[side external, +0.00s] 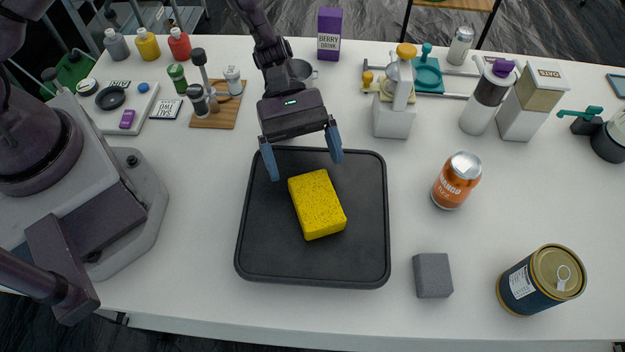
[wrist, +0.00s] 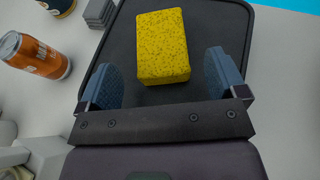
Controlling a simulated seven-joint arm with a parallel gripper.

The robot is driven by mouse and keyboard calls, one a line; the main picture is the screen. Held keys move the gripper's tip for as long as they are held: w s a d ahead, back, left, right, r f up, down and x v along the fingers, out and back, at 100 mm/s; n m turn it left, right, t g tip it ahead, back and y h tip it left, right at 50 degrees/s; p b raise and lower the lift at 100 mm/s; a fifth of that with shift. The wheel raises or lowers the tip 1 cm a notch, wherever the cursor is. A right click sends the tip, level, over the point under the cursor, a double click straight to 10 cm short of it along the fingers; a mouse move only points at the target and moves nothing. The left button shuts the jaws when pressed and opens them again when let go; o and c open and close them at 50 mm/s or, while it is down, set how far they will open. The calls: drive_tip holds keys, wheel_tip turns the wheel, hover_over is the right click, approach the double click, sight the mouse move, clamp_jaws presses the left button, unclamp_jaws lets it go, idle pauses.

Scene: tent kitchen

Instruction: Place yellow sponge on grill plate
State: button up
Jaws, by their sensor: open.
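The yellow sponge (side external: 317,205) lies on the black grill plate (side external: 270,255), near its middle and slightly turned. In the wrist view the sponge (wrist: 162,46) sits ahead of and between my fingers, and the plate (wrist: 122,42) shows around it. My gripper (side external: 304,158) is open and empty, above the plate's far edge, with its blue fingers spread wide. In the wrist view my gripper (wrist: 163,80) shows clear gaps between both fingers and the sponge. No finger appears to touch the sponge.
An orange can (side external: 456,181), a grey block (side external: 433,275) and a dark tin (side external: 540,280) stand right of the plate. A white dispenser (side external: 394,115) and a purple carton (side external: 329,35) stand behind. A cutting board (side external: 217,110) lies back left.

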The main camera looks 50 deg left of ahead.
drive_tip(key=v, duration=0.6)
drive_tip(key=shift+w+a+r, duration=0.15)
drive_tip(key=shift+a, duration=0.1)
drive_tip(key=s+a+r+m+t+y, duration=0.3)
drive_tip(key=s+a+r+m+y, duration=0.1)
drive_tip(key=r, duration=0.4)
drive_tip(key=s+a+r+m+t+y, duration=0.4)
drive_tip(key=a+r+m, duration=0.1)
drive_tip(key=r, duration=0.3)
drive_tip(key=s+a+r+m+t+y, duration=0.3)
drive_tip(key=s+a+r+m+y, duration=0.1)
drive_tip(key=r, duration=0.4)
drive_tip(key=shift+s+a+r+m+t+y, duration=0.25)
drive_tip(key=shift+a+r+m+t+y, duration=0.05)
drive_tip(key=shift+a+r, duration=0.05)
